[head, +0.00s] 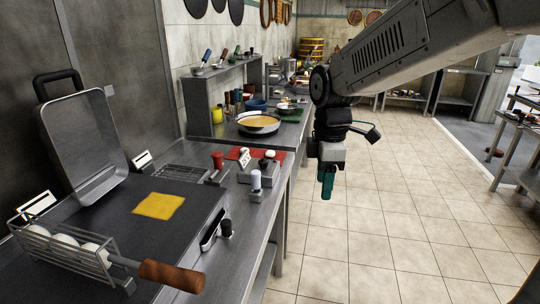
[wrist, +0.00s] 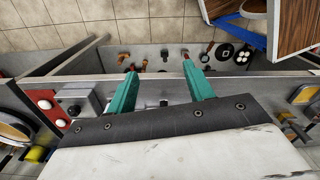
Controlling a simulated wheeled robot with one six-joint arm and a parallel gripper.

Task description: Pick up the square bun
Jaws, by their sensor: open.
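I cannot pick out a square bun for certain in either view. A flat yellow square (head: 159,205) lies on the dark griddle (head: 110,245) in the head view; I cannot tell what it is. Several white rounded pieces sit in a wire basket (head: 60,240) at the griddle's front left. My gripper (head: 327,185), with green fingers, hangs over the floor side of the counter, apart from all of these. In the wrist view its two fingers (wrist: 160,70) are spread with nothing held between them.
A pan with yellow contents (head: 258,122) stands further back on the counter. A red mat (head: 255,154) and small bottles lie nearer. The basket's wooden handle (head: 172,276) juts out at the front.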

